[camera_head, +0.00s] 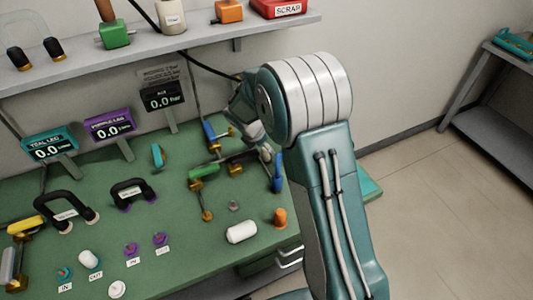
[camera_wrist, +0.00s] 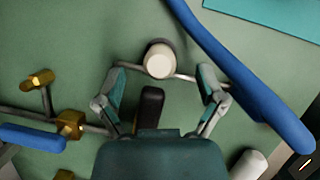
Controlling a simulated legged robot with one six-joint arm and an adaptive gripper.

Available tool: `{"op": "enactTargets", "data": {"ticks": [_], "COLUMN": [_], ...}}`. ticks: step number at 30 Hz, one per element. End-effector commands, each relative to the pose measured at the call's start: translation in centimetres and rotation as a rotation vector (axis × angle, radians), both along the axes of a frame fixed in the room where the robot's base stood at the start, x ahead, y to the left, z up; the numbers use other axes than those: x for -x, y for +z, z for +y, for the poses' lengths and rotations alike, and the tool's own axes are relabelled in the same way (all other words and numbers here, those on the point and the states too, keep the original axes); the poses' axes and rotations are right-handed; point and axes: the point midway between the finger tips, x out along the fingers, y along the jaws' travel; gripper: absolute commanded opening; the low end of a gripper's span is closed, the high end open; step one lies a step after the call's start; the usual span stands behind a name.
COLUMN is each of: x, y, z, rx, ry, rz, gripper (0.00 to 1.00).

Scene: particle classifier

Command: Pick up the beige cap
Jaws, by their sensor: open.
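The beige cap (camera_wrist: 159,62) shows in the wrist view as a pale round end above the middle, at a grey pipe. My gripper (camera_wrist: 161,78) is open, with one finger to the left of the cap and one to the right. The cap lies at the far end of the gap, near the fingertip line. I see no finger touching it, but cannot tell the height between them. In the head view my arm covers much of this spot, and I cannot make out the cap for sure.
A black handle (camera_wrist: 151,105) lies between the fingers, below the cap. A long blue handle (camera_wrist: 260,112) runs close on the right. Brass fittings (camera_wrist: 70,124) and another blue handle (camera_wrist: 30,136) are on the left.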

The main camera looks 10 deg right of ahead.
Motion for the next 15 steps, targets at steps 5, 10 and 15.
{"op": "enactTargets", "data": {"ticks": [5,10,15], "x": [-0.3,-0.5,-0.5], "y": [-2.7,-3.3,-3.3], "z": [-0.7,-1.0,-1.0], "rx": [0.000,0.000,0.000], "ry": [-0.001,0.000,0.000], "rz": [0.003,0.000,0.000], "gripper": [0.89,0.89,0.80]}}
